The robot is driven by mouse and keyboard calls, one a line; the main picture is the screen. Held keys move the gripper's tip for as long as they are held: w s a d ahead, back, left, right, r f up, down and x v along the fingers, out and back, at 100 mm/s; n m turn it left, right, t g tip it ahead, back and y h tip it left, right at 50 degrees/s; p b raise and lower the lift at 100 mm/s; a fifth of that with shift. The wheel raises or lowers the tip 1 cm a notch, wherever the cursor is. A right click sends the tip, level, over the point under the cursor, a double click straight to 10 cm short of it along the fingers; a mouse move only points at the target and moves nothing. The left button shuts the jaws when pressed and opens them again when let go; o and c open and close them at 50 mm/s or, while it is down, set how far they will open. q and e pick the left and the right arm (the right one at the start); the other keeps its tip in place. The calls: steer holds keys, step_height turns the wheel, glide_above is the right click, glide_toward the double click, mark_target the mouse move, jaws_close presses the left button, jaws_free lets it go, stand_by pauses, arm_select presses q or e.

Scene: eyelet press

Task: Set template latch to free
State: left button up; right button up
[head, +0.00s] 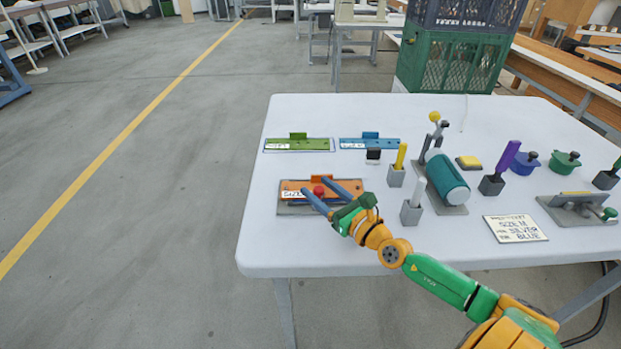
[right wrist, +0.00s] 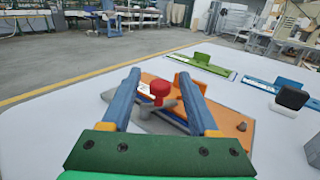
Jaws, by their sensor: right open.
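An orange template plate (head: 350,186) with a white SIZE label lies on a grey base at the front left of the table. The latch is a red knob (head: 319,191) on a grey lever, and it also shows in the right wrist view (right wrist: 159,89). My right gripper (head: 314,187) is open, its blue fingers reaching over the orange plate (right wrist: 193,95). In the right wrist view the fingers stand to either side of the red knob, with gaps visible. Part of the lever and plate is hidden by the gripper. My left gripper is not in view.
A green plate (head: 315,145) and a blue plate (head: 385,144) lie behind. Yellow-handled (head: 398,165) and white-handled (head: 413,205) tools stand in grey blocks to the right, near a press with a teal cylinder (head: 447,177). A written card (head: 515,228) lies front right. The table's left front edge is clear.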

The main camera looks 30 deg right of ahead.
steer(key=shift+w+a+f, duration=0.1)
steer(key=shift+w+a, duration=0.1)
steer(key=shift+w, duration=1.7)
jaws_close()
